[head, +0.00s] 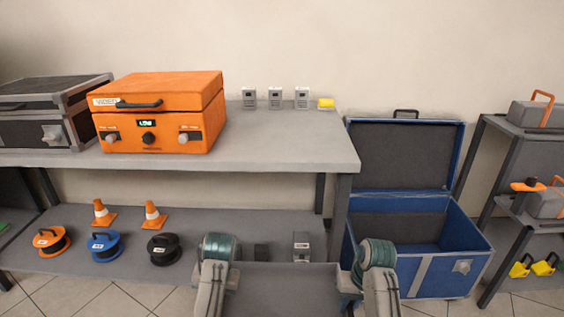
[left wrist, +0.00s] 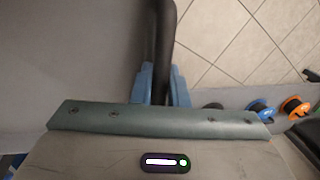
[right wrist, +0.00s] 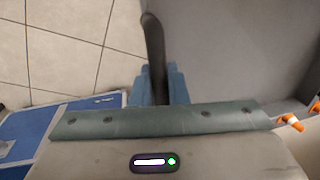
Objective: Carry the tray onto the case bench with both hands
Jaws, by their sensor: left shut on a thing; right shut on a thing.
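The grey tray (head: 285,292) is at the bottom of the head view, cut off by the lower edge. My left gripper (left wrist: 160,85) is shut on a black tray handle (left wrist: 163,40). My right gripper (right wrist: 159,85) is shut on the opposite black handle (right wrist: 153,38). In the head view my arms largely hide both grippers. The tray is in front of the case bench (head: 262,152) and appears lower than its grey top. An orange case (head: 160,118) and a dark grey case (head: 45,130) stand on the bench's left and middle.
Small grey devices (head: 275,98) and a yellow item (head: 326,104) line the bench's back edge; its right part is clear. Reels (head: 104,245) and cones (head: 153,216) sit on the lower shelf. An open blue case (head: 450,262) and a rack (head: 490,170) stand right.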

